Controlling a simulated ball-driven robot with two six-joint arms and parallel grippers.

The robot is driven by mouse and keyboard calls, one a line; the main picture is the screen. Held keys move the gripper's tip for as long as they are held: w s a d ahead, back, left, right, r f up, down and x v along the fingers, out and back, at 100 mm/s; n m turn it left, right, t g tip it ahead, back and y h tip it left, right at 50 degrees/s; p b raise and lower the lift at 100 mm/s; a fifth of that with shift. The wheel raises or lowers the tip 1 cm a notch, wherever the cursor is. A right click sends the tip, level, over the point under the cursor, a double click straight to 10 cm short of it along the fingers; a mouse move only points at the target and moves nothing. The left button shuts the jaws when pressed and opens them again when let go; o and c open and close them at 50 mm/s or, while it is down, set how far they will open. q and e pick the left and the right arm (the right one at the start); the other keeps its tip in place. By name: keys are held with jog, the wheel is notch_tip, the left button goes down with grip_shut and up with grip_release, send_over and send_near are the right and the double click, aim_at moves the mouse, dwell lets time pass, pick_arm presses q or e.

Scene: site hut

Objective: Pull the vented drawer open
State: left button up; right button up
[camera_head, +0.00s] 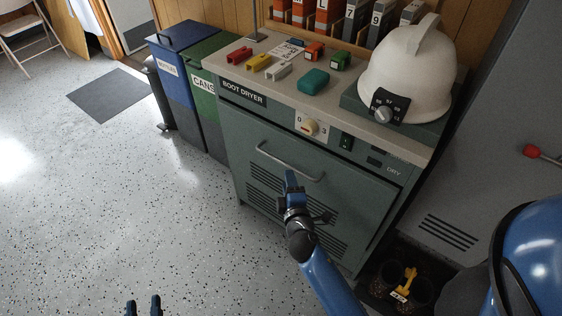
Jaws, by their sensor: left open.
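The vented drawer (352,187) is the grey-green front of the boot dryer, with dark slots low on it. It looks shut or nearly so. Its metal bar handle (284,163) runs across the upper part of the front. My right gripper (292,180) is in front of the drawer, at or just below the handle. I cannot tell whether it touches the bar, or how far its fingers are apart. My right arm hides part of the slots. My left gripper (143,304) is open and empty at the bottom edge, over the floor, well away from the drawer.
The dryer top (262,84) carries several small coloured blocks and a white helmet (408,75). Its front panel has a dial (310,127) and a green switch. Blue (170,72) and green bins stand at left. A grey cabinet is at right. The speckled floor before the drawer is clear.

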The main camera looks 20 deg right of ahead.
aim_at(284, 163)
jog(key=w, duration=0.3)
jog(key=w+f, duration=0.1)
jog(key=w, duration=0.2)
jog(key=w+d, duration=0.1)
jog(key=w, duration=0.2)
jog(key=shift+f, duration=0.2)
grip_shut()
